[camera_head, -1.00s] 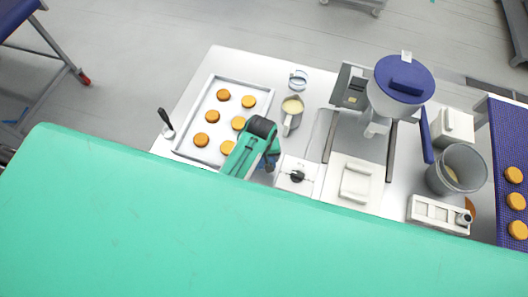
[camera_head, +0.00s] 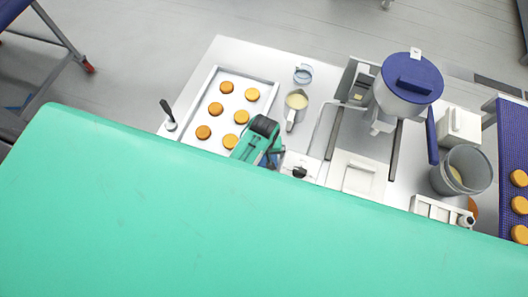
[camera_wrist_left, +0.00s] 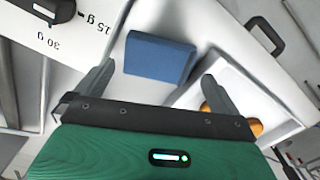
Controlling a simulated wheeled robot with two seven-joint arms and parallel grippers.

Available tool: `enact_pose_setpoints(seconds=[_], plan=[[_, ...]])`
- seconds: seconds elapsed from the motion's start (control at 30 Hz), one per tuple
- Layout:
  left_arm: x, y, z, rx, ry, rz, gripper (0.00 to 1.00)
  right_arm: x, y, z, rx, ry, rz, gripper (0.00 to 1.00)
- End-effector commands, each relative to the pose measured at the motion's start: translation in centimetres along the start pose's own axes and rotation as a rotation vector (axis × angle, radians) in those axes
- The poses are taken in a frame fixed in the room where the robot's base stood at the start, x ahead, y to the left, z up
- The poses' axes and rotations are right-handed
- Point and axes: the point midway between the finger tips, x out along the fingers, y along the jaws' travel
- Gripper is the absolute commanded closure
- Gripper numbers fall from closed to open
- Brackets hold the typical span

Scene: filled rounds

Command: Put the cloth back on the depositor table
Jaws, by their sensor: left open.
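The blue folded cloth (camera_wrist_left: 160,58) lies on the white table beside the tray in the left wrist view. In the head view it is mostly hidden by my left gripper (camera_head: 268,158), with only a little dark blue showing there. In the wrist view the left gripper (camera_wrist_left: 160,80) is open, its fingers spread either side of the cloth; I cannot tell whether they touch it. The depositor table (camera_head: 222,52) is white and carries the depositor (camera_head: 408,80) with its blue lid. My right gripper is out of view.
A tray (camera_head: 212,78) of round orange-brown items stands left of the gripper. A jug of cream batter (camera_head: 296,104), a small clear cup (camera_head: 303,73) and a grey bucket (camera_head: 466,170) stand on the table. A dial plate (camera_wrist_left: 45,30) marked in grams is close by. A blue conveyor (camera_head: 510,150) is at right.

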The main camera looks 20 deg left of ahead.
Motion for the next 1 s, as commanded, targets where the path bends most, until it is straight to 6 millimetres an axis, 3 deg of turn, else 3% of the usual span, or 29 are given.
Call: enact_pose_setpoints(seconds=[0.27,0.73,1.0], plan=[[-2.3,0.1,0.0,0.0,0.002,0.002,0.0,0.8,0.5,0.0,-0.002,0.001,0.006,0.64],[-10.8,0.1,-0.1,0.0,0.003,0.002,0.0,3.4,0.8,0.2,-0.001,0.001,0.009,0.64],[-12.7,0.0,0.0,0.0,0.0,0.0,0.0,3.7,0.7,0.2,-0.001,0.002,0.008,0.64]])
